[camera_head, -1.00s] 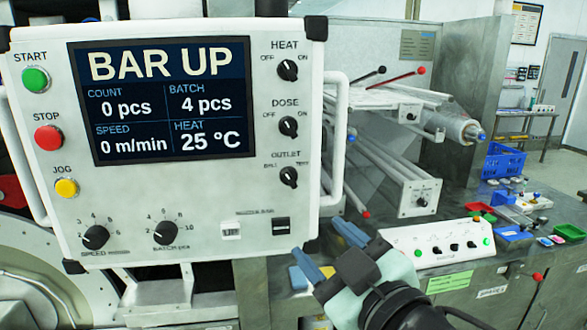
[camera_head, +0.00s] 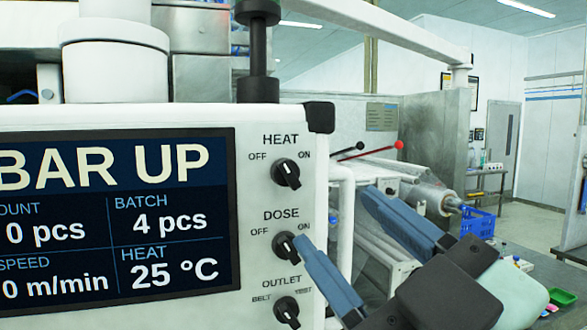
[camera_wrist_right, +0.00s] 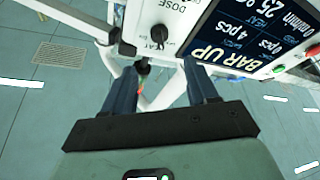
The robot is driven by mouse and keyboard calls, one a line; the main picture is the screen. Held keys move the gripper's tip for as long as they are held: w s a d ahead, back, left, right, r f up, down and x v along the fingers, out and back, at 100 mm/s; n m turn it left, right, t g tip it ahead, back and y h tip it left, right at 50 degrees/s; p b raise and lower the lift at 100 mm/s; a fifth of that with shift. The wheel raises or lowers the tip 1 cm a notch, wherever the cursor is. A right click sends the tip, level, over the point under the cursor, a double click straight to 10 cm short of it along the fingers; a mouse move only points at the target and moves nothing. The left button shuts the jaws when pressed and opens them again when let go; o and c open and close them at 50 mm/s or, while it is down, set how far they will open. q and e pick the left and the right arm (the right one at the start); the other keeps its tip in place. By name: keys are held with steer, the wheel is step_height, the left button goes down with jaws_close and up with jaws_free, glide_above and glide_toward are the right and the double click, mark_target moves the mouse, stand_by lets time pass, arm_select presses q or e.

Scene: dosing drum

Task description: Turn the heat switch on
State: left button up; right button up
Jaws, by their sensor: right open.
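The heat switch is a black rotary knob (camera_head: 286,173) on the white control panel, under the label HEAT with OFF at left and ON at right. I cannot tell its setting for sure. My right gripper (camera_head: 338,220) is open and empty, its blue fingers below and right of the heat knob in the head view, one fingertip close to the dose knob (camera_head: 287,245). In the right wrist view, the heat knob (camera_wrist_right: 158,33) shows beyond and roughly between the open fingertips (camera_wrist_right: 157,67), apart from them. My left gripper is out of view.
The panel's screen (camera_head: 110,215) reads BAR UP and heat 25 °C. The outlet knob (camera_head: 287,310) sits below the dose knob. A white handle (camera_head: 342,210) runs along the panel's right edge. Rollers and a blue crate (camera_head: 478,222) stand behind at right.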

mark_target(290, 176)
steer(key=p+x, duration=0.2)
steer(key=x, duration=0.7)
steer(key=shift+w, duration=0.2)
steer(key=shift+w+a, duration=0.2)
steer(key=shift+w, duration=0.05)
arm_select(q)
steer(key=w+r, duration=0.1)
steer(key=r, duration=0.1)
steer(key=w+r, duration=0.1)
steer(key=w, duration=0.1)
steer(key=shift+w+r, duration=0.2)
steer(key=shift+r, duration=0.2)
arm_select(e)
steer(key=shift+s, duration=0.1)
